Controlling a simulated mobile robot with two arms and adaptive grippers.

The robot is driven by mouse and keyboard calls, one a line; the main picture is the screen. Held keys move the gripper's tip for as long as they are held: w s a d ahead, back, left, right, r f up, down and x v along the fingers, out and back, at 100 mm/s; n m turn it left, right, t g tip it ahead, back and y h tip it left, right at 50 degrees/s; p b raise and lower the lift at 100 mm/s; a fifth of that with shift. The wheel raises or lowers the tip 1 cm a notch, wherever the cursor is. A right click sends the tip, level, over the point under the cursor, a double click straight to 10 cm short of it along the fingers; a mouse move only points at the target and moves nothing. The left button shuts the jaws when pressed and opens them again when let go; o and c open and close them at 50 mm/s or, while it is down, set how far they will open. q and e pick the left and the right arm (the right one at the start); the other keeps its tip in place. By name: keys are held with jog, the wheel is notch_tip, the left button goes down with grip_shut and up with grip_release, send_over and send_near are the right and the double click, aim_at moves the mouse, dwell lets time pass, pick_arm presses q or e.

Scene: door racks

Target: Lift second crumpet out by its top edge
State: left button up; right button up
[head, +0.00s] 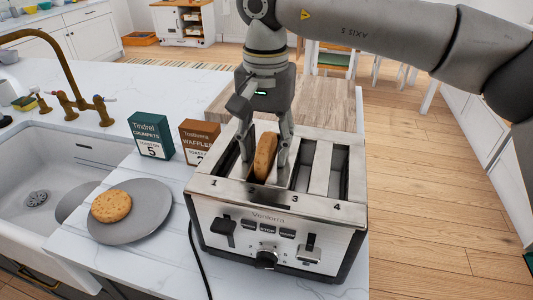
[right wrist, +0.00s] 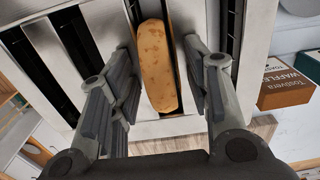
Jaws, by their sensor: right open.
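The second crumpet (head: 265,152) stands upright in slot 2 of the silver toaster (head: 215,208), its browned top part above the slot. In the right wrist view the crumpet (right wrist: 156,66) shows on edge between the fingers. My right gripper (head: 264,172) points down over the toaster with its fingers open, one on each side of the crumpet. In the right wrist view gaps show between the fingers (right wrist: 160,75) and the crumpet. Another crumpet (head: 111,206) lies flat on a grey plate (head: 150,222) left of the toaster. My left gripper is not in view.
A green crumpet box (head: 151,135) and a brown waffle box (head: 197,142) stand behind the toaster to the left. A sink (head: 60,165) with a brass tap (head: 70,85) is at the left. A wooden board (head: 325,100) lies behind the toaster. A black cord (head: 195,255) runs down the counter.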

jog(key=shift+c, duration=0.2)
jog(key=shift+s, duration=0.1)
jog(key=shift+c, duration=1.1)
jog(key=c, duration=0.7)
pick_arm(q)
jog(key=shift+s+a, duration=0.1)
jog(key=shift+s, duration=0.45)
pick_arm(e)
grip_shut()
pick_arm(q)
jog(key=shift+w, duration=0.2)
pick_arm(e)
jog(key=shift+r, duration=0.15)
